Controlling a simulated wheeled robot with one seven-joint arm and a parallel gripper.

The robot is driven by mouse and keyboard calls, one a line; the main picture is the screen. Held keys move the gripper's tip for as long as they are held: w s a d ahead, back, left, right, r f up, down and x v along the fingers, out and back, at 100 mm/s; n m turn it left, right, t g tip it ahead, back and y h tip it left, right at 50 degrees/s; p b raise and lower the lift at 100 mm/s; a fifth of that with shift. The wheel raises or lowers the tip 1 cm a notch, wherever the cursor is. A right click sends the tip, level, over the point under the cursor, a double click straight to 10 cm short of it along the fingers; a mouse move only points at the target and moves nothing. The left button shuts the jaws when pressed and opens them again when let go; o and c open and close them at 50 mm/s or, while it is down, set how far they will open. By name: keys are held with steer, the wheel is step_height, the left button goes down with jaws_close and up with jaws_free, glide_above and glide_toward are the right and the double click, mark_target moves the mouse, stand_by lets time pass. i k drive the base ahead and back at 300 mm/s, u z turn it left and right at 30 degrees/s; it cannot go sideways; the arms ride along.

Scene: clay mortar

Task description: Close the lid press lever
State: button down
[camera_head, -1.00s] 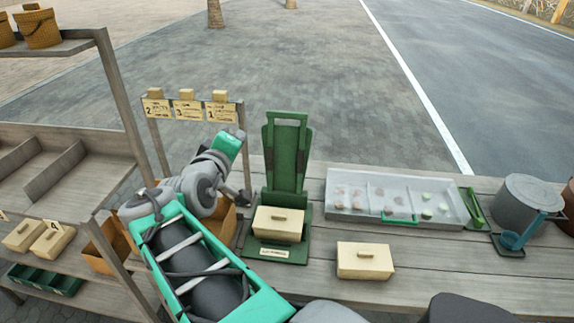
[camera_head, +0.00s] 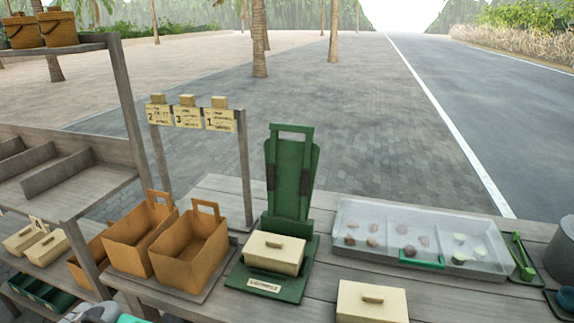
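The green lid press (camera_head: 289,178) stands on the wooden table, its tall lever plate raised upright with a handle loop at the top. My gripper is out of view. Only a small grey and green piece of my arm shows at the bottom left edge, well below and left of the press.
Two orange-brown baskets (camera_head: 189,251) stand just left of the press. Another cream box (camera_head: 371,303) sits at the front right. A clear-covered tray (camera_head: 420,239) lies right of the press. A signboard (camera_head: 190,117) and shelf post (camera_head: 128,110) rise at left.

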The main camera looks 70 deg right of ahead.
mark_target(292, 165)
steer(key=u, duration=0.15)
steer(key=k, duration=0.2)
steer(key=z, duration=0.95)
